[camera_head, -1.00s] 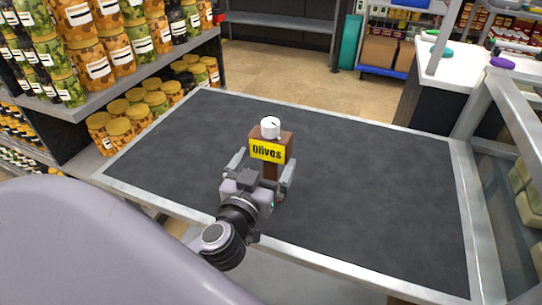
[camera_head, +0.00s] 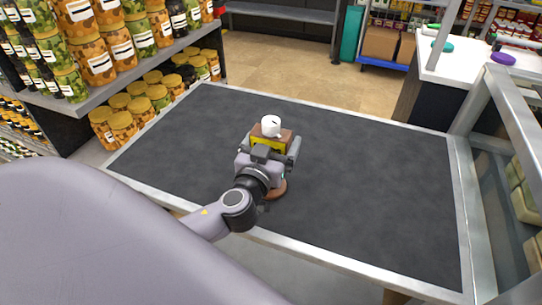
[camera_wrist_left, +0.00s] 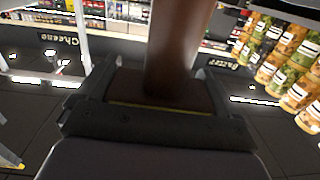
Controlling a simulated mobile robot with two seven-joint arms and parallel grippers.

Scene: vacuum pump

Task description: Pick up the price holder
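The price holder (camera_head: 272,144) is a brown block with a yellow label on its front, on a round brown base (camera_head: 278,188) on the dark table. A small white round piece with a dark mark (camera_head: 271,125) sits at its top. My left gripper (camera_head: 269,147) is at the holder's head, one finger on each side, and covers most of the label and the post. In the left wrist view the brown block and post (camera_wrist_left: 178,45) are between the spread fingers. Whether either finger touches the block cannot be told. My right gripper is not in view.
The dark table (camera_head: 370,190) with its pale metal rim is otherwise clear. Shelves of jars (camera_head: 115,45) stand at the left. A white counter (camera_head: 475,70) is at the back right, and a metal frame (camera_head: 490,110) rises along the right edge.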

